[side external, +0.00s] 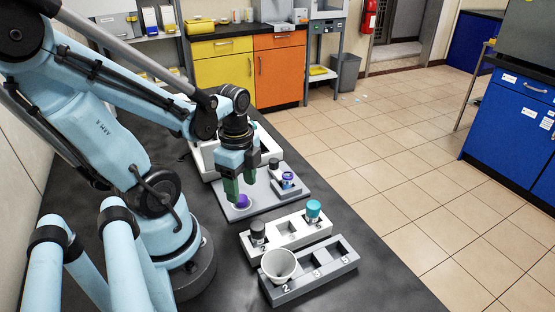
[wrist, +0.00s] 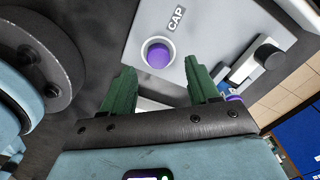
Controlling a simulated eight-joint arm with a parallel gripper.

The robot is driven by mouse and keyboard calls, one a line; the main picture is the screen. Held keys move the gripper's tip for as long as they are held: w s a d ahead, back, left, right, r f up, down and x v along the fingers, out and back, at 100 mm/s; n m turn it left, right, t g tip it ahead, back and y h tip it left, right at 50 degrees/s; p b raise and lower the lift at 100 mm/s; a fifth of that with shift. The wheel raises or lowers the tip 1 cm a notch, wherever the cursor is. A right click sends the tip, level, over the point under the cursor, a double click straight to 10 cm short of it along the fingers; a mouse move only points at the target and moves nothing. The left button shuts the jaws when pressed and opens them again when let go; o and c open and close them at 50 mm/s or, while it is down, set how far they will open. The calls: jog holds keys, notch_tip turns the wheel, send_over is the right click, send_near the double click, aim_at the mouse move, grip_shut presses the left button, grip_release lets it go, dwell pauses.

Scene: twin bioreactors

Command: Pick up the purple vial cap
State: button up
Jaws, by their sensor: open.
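The purple vial cap (side external: 242,201) sits at the near-left part of a light grey plate (side external: 262,207). In the wrist view the purple cap (wrist: 159,56) lies in a round white-rimmed seat beside the printed word CAP. My gripper (side external: 239,189) has green fingers pointing down, just above and close to the cap. In the wrist view my gripper (wrist: 160,68) is open, with one finger on each side and nothing between them. The cap appears just beyond the fingertips, roughly centred between them. The exact height gap cannot be told.
A small holder on the plate carries a blue-purple vial (side external: 288,180) and a black-topped piece (side external: 273,163). Nearer stand a white rack (side external: 287,243) with black-topped and teal-topped vials, and a grey rack (side external: 320,284) with a white cup (side external: 279,265). A white tray (side external: 205,160) is behind.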

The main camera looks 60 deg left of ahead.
aim_at(243, 199)
jog(key=shift+d+f, duration=0.1)
jog(key=shift+f, duration=1.55)
jog(key=c, duration=1.1)
